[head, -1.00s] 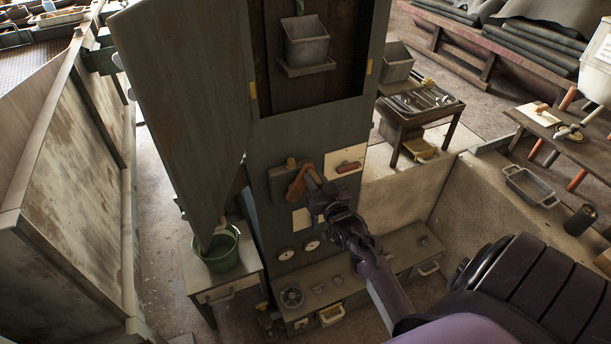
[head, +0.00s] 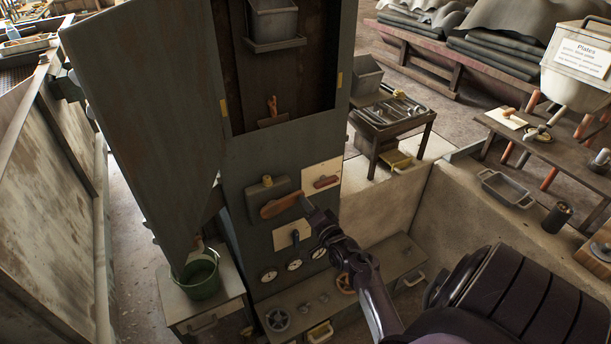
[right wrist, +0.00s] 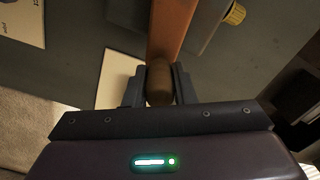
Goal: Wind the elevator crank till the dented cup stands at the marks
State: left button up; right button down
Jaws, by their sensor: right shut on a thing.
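The elevator crank (head: 281,206) is an orange-brown lever on the front of the dark cabinet, lying nearly level. My right gripper (head: 305,203) is at its right end. In the right wrist view the gripper (right wrist: 159,88) is shut on the brown crank handle (right wrist: 159,75), with a finger on each side. A grey cup (head: 273,20) stands on a small shelf in the cabinet's opening, cut off by the top edge; I cannot tell if it is dented. Yellow marks (head: 224,108) (head: 339,80) sit on both sides of the opening, below the cup. My left gripper is not in view.
A green bucket (head: 200,275) stands on a table at left. A concrete wall (head: 385,205) and tool table (head: 392,122) are at right.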

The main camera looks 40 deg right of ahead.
jog(key=shift+f+m+b, duration=0.3)
jog(key=shift+f+m, duration=0.9)
jog(key=shift+m, duration=0.2)
jog(key=c, duration=1.2)
grip_release()
jog(key=shift+r, duration=0.1)
jog(key=v, duration=0.8)
jog(key=shift+b, duration=0.35)
jog(key=shift+w+d, duration=0.1)
